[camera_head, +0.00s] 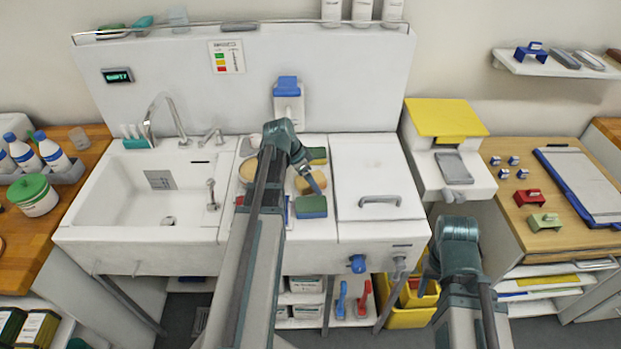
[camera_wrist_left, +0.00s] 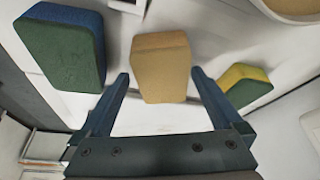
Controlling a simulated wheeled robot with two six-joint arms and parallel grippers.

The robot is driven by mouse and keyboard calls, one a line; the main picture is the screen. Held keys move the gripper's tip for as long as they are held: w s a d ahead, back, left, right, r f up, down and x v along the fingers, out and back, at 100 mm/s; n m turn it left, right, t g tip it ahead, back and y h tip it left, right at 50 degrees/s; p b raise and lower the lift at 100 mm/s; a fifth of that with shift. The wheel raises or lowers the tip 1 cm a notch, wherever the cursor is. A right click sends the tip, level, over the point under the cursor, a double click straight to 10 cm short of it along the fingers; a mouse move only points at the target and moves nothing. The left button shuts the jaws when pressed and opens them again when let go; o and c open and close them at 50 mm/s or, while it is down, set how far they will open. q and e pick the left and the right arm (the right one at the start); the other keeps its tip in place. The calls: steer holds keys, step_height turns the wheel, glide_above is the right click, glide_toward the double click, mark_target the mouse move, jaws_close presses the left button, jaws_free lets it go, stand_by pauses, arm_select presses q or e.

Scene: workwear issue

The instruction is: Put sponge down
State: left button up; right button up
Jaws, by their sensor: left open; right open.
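A tan sponge (camera_head: 309,184) lies on the white counter between the sink and the lidded section. In the left wrist view the tan sponge (camera_wrist_left: 160,62) is just past my left gripper (camera_wrist_left: 160,75), which is open, its fingertips at either side of the sponge's near end. I cannot tell if they touch it. A blue-and-green sponge (camera_head: 311,207) lies in front of it, also at left in the wrist view (camera_wrist_left: 62,45). A yellow-and-green sponge (camera_head: 317,155) lies behind, also at right in the wrist view (camera_wrist_left: 245,85). My right gripper (camera_head: 428,284) is open, low before the counter's right end.
The sink (camera_head: 105,200) with its tap is to the left. A lidded section with a handle (camera_head: 380,201) is to the right. A yellow-topped dispenser (camera_head: 447,117) stands beyond it. A yellow bin (camera_head: 408,318) sits below, near my right gripper.

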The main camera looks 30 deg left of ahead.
arm_select(q)
steer(key=p+v, duration=1)
steer(key=v, duration=0.1)
steer(key=shift+r, duration=0.3)
steer(key=s+d+n+g+y, duration=0.1)
steer(key=s+d, duration=0.3)
steer(key=d, duration=0.7)
steer(key=s+d+f+n+g+y, duration=0.1)
steer(key=s+d, duration=0.3)
steer(key=d, duration=0.7)
steer(key=s+d+n+g+y, duration=0.1)
steer(key=s+d, duration=0.3)
steer(key=d, duration=0.7)
steer(key=shift+s+f+g+y, duration=0.3)
steer(key=shift+g+y, duration=0.2)
steer(key=shift+y, duration=0.1)
step_height(320, 180, down, 5)
steer(key=b, duration=0.4)
steer(key=shift+r+b, duration=0.1)
steer(key=shift+b, duration=0.25)
